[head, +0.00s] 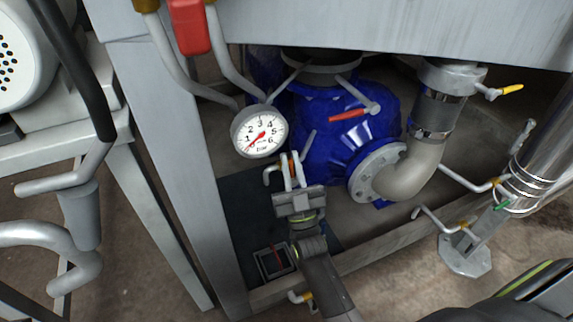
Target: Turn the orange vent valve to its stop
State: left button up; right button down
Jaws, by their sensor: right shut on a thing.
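My right gripper (293,166) comes up from the bottom middle, just below the pressure gauge and to the left of the blue pump body. Its jaws are shut on a small orange part, the orange vent valve (293,170), of which only a sliver shows between the fingers. The fingers hide most of its handle, so its angle cannot be told. A grey pipe stub lies just left of the fingers. The white round gauge (259,131) has a red needle pointing to the lower left, near the low end of its scale. My left gripper is not in view.
The blue pump body (345,150) carries a red lever (347,115). A grey flanged elbow (412,172) stands to its right. Other small valves have a yellow handle (512,89) and a green handle (502,204). A grey frame leg (165,170) stands at the left.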

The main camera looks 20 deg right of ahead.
jog(key=shift+d+f+m+g+h, duration=0.1)
jog(key=shift+d+m+g+h, duration=0.05)
jog(key=shift+m+h, duration=0.45)
jog(key=shift+d+m+g+h, duration=0.1)
jog(key=shift+m+g+h, duration=0.05)
jog(key=shift+m+h, duration=0.45)
jog(key=shift+m, duration=0.3)
jog(key=c, duration=1.5)
grip_release()
jog(key=shift+d, duration=0.1)
jog(key=shift+o, duration=0.2)
jog(key=v, duration=1.7)
jog(key=shift+a+p, duration=0.2)
jog(key=shift+p, duration=0.2)
jog(key=shift+s+f, duration=0.1)
jog(key=shift+s, duration=0.05)
